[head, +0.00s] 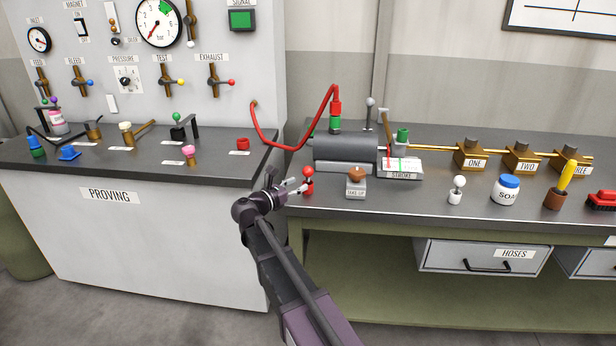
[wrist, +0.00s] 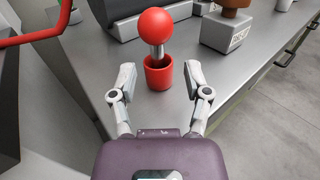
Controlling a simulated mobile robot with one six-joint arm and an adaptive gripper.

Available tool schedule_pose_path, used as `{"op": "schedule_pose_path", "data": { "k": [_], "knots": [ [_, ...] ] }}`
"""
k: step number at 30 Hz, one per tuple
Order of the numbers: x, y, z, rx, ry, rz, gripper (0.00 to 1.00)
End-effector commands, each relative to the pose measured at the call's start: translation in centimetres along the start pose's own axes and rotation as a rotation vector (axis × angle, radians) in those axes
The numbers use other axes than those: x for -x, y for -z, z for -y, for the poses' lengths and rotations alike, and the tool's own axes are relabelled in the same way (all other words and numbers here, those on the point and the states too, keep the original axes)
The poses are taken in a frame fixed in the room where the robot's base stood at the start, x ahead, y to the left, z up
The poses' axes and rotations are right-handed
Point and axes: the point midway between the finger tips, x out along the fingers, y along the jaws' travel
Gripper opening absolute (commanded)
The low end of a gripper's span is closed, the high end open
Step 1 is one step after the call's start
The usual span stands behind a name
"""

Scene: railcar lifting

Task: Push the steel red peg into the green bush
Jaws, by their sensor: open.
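The peg (wrist: 156,30) has a red ball head and a steel shaft, and stands upright in a red cup (wrist: 159,72). In the head view the peg (head: 308,172) and cup are near the bench's front left, before the grey cylinder. My gripper (wrist: 155,85) is open and empty. Its fingers are apart, one on each side and just short of the cup in the wrist view. In the head view my gripper (head: 291,187) is just left of the cup. A green bush-like piece (head: 402,135) is by the cylinder's right end; I cannot tell its opening.
The grey cylinder (head: 345,150) lies behind the peg, with a red hose (head: 295,145) arching over to a red and green coupling. The "TAKE UP" block (head: 356,186) with a brown knob is close right.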

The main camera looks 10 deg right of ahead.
Motion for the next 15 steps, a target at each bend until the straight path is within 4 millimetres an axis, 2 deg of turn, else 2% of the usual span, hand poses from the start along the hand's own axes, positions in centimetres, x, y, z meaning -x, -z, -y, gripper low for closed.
{"op": "schedule_pose_path", "data": {
  "k": [15],
  "knots": [
    [-4.8,0.2,-0.4,0.0,0.001,0.0,0.62]
  ]
}}
